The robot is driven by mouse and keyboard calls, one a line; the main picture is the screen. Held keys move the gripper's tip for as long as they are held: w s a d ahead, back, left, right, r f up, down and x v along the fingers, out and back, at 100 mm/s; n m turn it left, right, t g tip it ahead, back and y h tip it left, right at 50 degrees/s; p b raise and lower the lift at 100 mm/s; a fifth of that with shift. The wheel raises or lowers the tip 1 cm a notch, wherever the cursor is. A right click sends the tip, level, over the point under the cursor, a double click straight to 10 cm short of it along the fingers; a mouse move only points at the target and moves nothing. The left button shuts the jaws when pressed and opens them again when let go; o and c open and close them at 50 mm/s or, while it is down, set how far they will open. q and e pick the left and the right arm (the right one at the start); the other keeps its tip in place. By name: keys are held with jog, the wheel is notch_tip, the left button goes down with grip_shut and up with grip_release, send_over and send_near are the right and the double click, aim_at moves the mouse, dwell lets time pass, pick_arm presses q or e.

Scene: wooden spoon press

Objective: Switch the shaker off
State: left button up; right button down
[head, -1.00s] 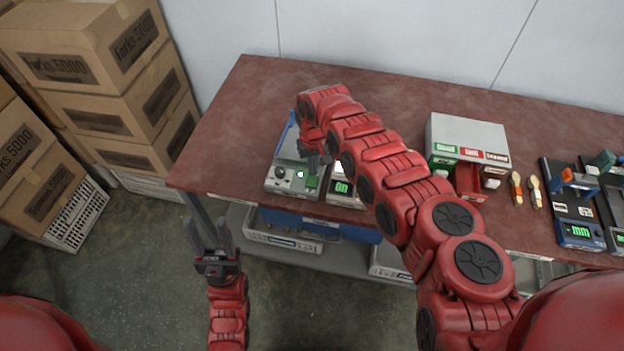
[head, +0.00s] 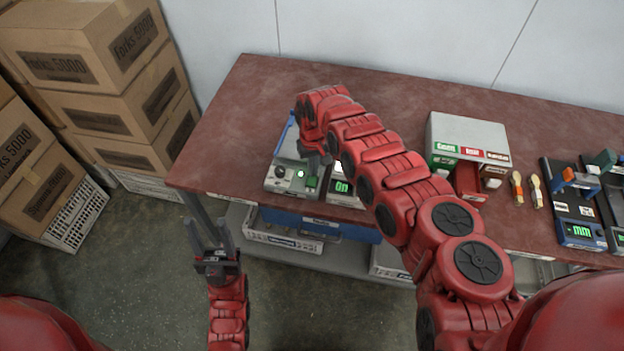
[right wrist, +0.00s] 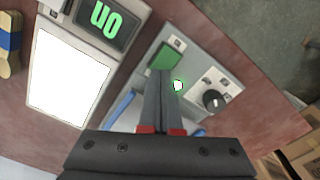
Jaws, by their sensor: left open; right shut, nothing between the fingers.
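The shaker looks to be the grey device (head: 283,187) at the left of the table's front edge. It has a dark knob, a lit green-white light and a green button (head: 312,182). The right wrist view shows its knob (right wrist: 213,101), light (right wrist: 178,86) and button (right wrist: 164,57). My right gripper (right wrist: 161,75) is shut and empty, its tips at or just above the button's edge; I cannot tell whether they touch. In the head view my right gripper (head: 314,168) partly hides the device. My left gripper (head: 208,222) is open and empty, in front of the table's left end.
A device with a green-lit display (head: 343,187) stands close beside the shaker. A grey box with coloured labels (head: 467,132), wooden spoons (head: 517,188) and dark devices (head: 577,205) are further right. Cardboard boxes (head: 100,70) are stacked left of the table. The table's back left is clear.

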jog(key=shift+f+b, duration=0.55)
jog(key=shift+f, duration=0.1)
notch_tip(320, 180, up, 7)
jog(key=p, duration=0.6)
jog(key=shift+r, duration=0.1)
dwell(0.3)
dwell(0.4)
